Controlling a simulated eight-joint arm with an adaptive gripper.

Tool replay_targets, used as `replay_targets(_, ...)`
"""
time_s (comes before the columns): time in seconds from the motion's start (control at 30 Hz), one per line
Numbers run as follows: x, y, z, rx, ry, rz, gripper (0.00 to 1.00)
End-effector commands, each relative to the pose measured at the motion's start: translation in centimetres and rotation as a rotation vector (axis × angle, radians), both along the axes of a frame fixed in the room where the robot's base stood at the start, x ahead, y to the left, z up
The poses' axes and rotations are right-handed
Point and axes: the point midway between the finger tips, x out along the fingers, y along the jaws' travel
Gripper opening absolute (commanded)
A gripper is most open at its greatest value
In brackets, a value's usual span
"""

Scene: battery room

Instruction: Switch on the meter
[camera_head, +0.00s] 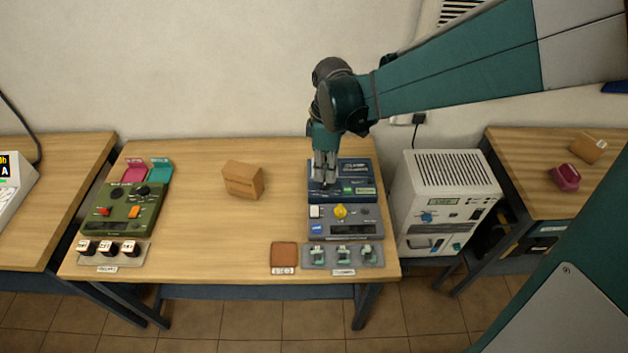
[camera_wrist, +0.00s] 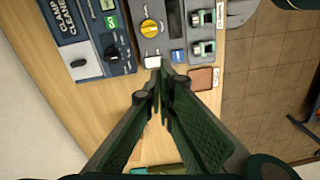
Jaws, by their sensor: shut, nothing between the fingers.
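A grey unit with a dark display (camera_head: 345,230), which may be the meter, sits at the right of the middle table. In the wrist view, the fingertips (camera_wrist: 158,88) appear just below the white switch (camera_wrist: 152,62); contact cannot be told.
A green control unit (camera_head: 123,210) stands at the table's left, with pink (camera_head: 133,169) and teal (camera_head: 160,170) pieces behind it. A cardboard box (camera_head: 243,180) stands mid-table, with bare wood around it. A brown pad (camera_head: 284,254) and terminal strip (camera_head: 343,262) lie in front. A white cabinet (camera_head: 445,185) stands right.

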Motion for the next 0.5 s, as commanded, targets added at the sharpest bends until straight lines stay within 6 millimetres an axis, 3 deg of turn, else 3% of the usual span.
replay_targets(0.5,1.2,2.9,-2.8,-0.010,0.080,0.183,0.00)
